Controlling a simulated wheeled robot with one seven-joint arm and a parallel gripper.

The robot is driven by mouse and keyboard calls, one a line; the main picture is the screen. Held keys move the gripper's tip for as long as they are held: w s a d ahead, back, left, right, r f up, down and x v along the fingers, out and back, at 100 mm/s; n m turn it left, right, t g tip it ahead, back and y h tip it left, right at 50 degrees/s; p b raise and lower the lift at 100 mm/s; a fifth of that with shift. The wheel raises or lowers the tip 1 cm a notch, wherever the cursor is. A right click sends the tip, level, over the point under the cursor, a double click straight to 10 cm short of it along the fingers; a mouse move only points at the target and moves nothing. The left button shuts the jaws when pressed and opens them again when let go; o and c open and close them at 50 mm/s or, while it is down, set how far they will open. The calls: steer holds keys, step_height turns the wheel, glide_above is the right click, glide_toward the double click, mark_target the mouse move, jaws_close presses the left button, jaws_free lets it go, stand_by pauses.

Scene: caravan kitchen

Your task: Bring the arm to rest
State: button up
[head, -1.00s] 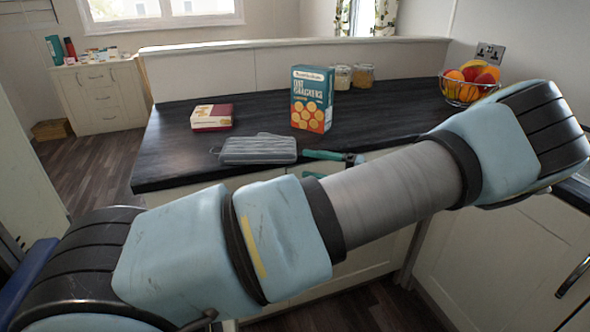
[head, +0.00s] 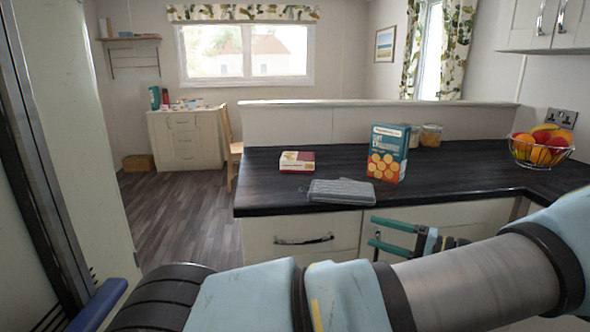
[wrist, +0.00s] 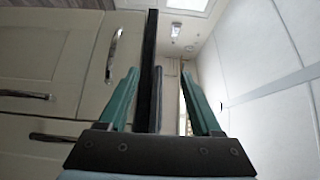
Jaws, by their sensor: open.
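My arm crosses the bottom of the head view, in front of the counter. My gripper (head: 374,232) is at its far end, with teal fingers pointing left, just below the counter's front edge and before the cabinet fronts. The wrist view shows the two teal fingers of my gripper (wrist: 160,76) spread apart. I see nothing held between them. A dark upright strip and a grey shape show beyond the gap; I cannot tell how far off they are.
The dark counter (head: 460,183) carries a cracker box (head: 388,153), a grey ribbed case (head: 341,191), a small red-and-white box (head: 297,161), jars (head: 430,135) and a fruit basket (head: 540,146). Drawer handles (head: 304,240) stick out near my gripper. Open floor (head: 185,215) lies left.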

steer(key=s+a+f+n+g+h, duration=0.1)
steer(key=a+f+g+h, duration=0.15)
steer(key=a+g, duration=0.45)
steer(key=s+a+f+n+g+h, duration=0.1)
steer(key=a+g+h, duration=0.2)
steer(key=a, duration=0.9)
steer(key=s+a+r+n+t+h, duration=0.2)
steer(key=s+a+r+n+h, duration=0.1)
steer(key=s+a+r+h, duration=0.4)
steer(key=s+a+h, duration=0.1)
steer(key=a+h, duration=0.1)
steer(key=h, duration=0.1)
steer(key=shift+r, duration=0.3)
